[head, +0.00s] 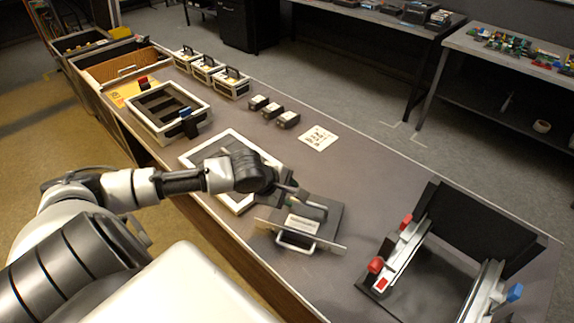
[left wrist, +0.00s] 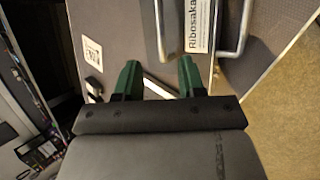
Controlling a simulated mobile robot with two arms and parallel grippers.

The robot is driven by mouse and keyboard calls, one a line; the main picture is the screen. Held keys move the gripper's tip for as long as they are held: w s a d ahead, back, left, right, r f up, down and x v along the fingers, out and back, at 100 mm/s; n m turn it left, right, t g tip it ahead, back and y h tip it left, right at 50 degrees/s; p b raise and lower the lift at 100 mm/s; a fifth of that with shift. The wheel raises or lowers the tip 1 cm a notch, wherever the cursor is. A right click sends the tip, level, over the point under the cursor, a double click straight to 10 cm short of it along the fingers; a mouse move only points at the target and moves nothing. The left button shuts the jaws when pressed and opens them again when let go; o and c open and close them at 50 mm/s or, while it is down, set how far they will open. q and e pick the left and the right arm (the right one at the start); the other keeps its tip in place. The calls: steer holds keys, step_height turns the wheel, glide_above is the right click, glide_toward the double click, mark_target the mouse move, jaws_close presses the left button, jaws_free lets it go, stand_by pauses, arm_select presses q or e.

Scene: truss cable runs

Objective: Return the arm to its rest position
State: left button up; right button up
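My left arm (head: 130,188) reaches in from the left over the table. Its gripper (head: 292,195) is above the table, beside a dark box with a silver handle and white label (head: 300,224). In the left wrist view, the two green fingertips (left wrist: 158,75) stand apart with no object held between them. A label reading "Ribosaka" (left wrist: 196,25) and metal handle bars (left wrist: 240,30) lie just beyond the fingers. I cannot tell from these views whether the fingers touch the box. My right gripper is not in view.
A white-framed panel (head: 222,139) lies under my left forearm. A white-rimmed tray (head: 150,127) is farther left. A black rack with red and blue knobs (head: 483,215) stands at right. Small black blocks (head: 288,120) and a printed card (head: 319,138) lie along the far edge.

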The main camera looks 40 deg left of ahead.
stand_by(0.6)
arm_select(q)
steer(key=s+d+f+m+g, duration=0.1)
steer(key=s+d+f+m, duration=0.4)
steer(key=s+d+m, duration=0.65)
steer(key=s+d+r+m+g+y, duration=0.1)
steer(key=s+d+m+g+y, duration=0.15)
steer(key=s+m, duration=0.75)
step_height(320, 180, down, 24)
steer(key=m+g, duration=0.1)
steer(key=g, duration=0.1)
steer(key=s+a+f, duration=0.1)
steer(key=s+f, duration=0.6)
steer(key=f, duration=0.1)
steer(key=s+a+f, duration=0.2)
steer(key=s+f, duration=0.6)
steer(key=f, duration=0.1)
steer(key=shift+s+a+f+g, duration=0.25)
steer(key=shift+f+g, duration=0.05)
steer(key=shift+g, duration=0.05)
steer(key=shift+h, duration=0.25)
